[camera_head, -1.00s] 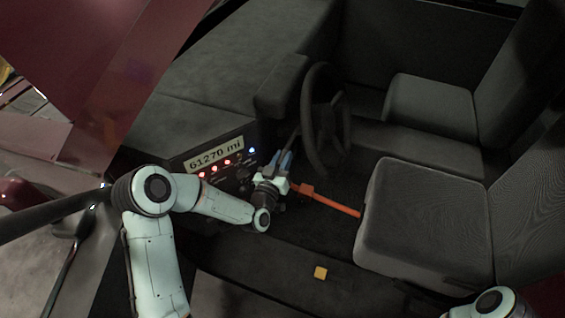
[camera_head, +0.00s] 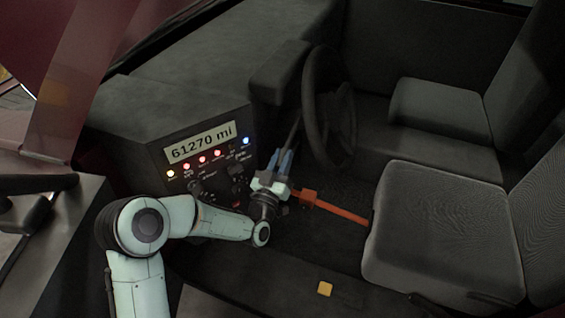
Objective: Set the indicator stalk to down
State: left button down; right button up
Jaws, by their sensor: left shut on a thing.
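The indicator stalk (camera_head: 294,131) is a thin dark rod beside the steering wheel (camera_head: 322,110), on the dashboard side. It slants down and left from near the column towards my fingers. My left gripper (camera_head: 282,155), with blue fingers, is shut on the stalk's lower end. The fingers hide that end, and the dark background makes the stalk's exact setting hard to tell. My right gripper is out of view.
The dash panel (camera_head: 205,138) reads 61270 mi, with several lit lamps below. An orange-red lever (camera_head: 335,209) lies just right of my left wrist. A grey seat (camera_head: 440,235) stands at right.

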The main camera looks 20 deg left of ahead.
pick_arm(q)
jog(key=c, duration=1)
grip_release()
jog(key=shift+w, duration=0.15)
jog(key=v, duration=1.3)
jog(key=shift+s+b, duration=0.25)
jog(key=shift+b, duration=0.15)
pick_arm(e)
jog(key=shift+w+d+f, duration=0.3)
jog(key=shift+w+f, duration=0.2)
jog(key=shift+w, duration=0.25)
